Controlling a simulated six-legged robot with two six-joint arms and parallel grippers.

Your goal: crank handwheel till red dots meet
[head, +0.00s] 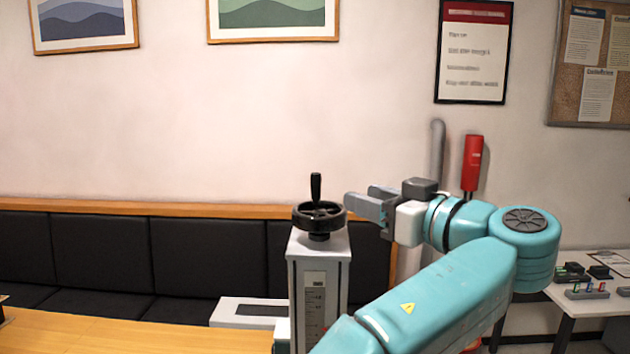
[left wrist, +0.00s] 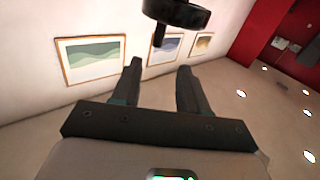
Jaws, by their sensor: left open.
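The black handwheel (head: 319,216) sits flat on top of a grey column (head: 320,245) with a scale on its front. Its crank handle (head: 315,187) stands upright on the rim. My left gripper (head: 360,197) is open and empty, just right of the wheel at about its height, with its fingers pointing left towards it. In the left wrist view the handwheel (left wrist: 180,12) is at the top edge, and its handle lies beyond and between the spread fingertips (left wrist: 160,68), apart from them. No red dots can be made out. My right gripper is out of view.
A wooden table (head: 110,335) is at lower left, with a black padded bench (head: 100,250) behind it. A red cylinder (head: 472,163) and grey pipe (head: 437,155) stand behind my arm. A white table (head: 595,296) with small items is at right.

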